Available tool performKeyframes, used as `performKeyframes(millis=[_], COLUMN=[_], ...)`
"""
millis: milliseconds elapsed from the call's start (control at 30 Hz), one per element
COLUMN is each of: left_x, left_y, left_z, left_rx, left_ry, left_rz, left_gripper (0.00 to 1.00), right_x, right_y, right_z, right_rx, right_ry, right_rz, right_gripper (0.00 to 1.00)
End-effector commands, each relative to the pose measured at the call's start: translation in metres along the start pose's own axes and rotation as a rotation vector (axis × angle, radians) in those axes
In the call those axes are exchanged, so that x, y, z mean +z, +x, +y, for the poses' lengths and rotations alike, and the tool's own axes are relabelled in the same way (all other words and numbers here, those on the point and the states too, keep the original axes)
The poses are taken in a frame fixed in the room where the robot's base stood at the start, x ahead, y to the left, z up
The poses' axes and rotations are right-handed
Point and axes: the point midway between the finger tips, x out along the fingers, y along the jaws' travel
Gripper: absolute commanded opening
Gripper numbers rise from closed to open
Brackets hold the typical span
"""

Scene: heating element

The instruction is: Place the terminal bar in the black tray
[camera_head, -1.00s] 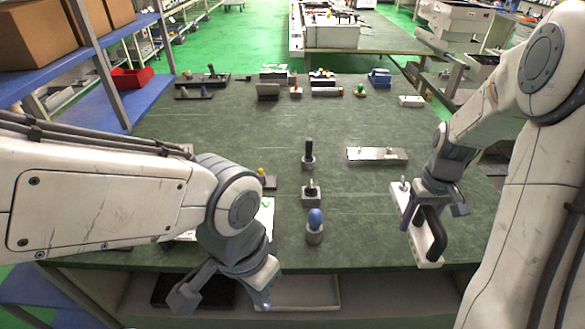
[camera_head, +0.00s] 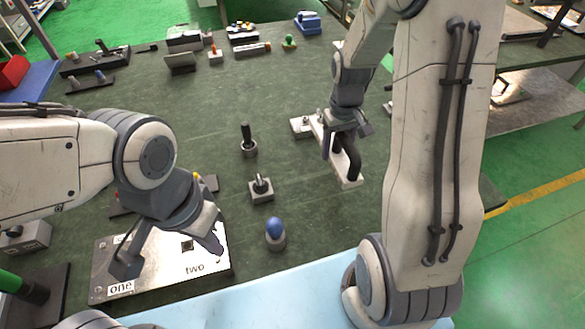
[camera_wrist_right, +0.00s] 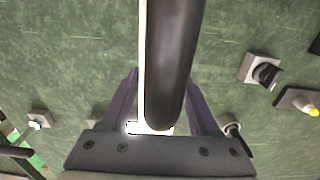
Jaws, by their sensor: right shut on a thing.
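The bar with a thick black handle, which I take as the terminal bar (camera_head: 348,180), is at the right of the table in the head view. My right gripper (camera_head: 343,138) is shut on its black handle. In the right wrist view the handle (camera_wrist_right: 173,60) runs between the two fingers (camera_wrist_right: 160,95), hiding most of the pale bar. I cannot tell whether the bar touches the table. My left gripper (camera_head: 168,252) is open and empty over a metal panel (camera_head: 215,262) marked "one" and "two".
A blue-topped knob (camera_head: 275,232), a small lever block (camera_head: 261,189) and a black-handled post (camera_head: 248,142) stand mid-table. A green handle (camera_head: 15,284) is at the lower left. Several small parts line the back edge. The green tabletop (camera_head: 190,120) is clear between them.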

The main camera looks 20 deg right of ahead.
Motion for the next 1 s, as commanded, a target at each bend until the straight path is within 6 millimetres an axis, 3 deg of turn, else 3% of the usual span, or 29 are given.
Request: performKeyframes(millis=[200,400,533,800,1000], left_x=[-0.001,-0.001,-0.001,-0.001,-0.001], left_y=[-0.010,-0.014,-0.015,-0.022,-0.021], left_z=[0.001,0.001,0.001,0.002,0.002], left_rx=[0.000,0.000,0.000,0.000,0.000], left_ry=[0.000,0.000,0.000,0.000,0.000], left_rz=[0.000,0.000,0.000,0.000,0.000], left_gripper=[0.00,0.00,0.00,0.00,0.00], right_x=[-0.013,-0.022,-0.023,-0.022,-0.023], right_y=[0.029,0.047,0.054,0.088,0.090], right_z=[-0.051,-0.079,-0.083,-0.082,-0.082], right_rx=[0.000,0.000,0.000,0.000,0.000], right_ry=[-0.008,-0.005,-0.001,0.000,0.000], right_rz=[-0.004,-0.001,-0.001,-0.002,0.002], right_gripper=[0.00,0.00,0.00,0.00,0.00])
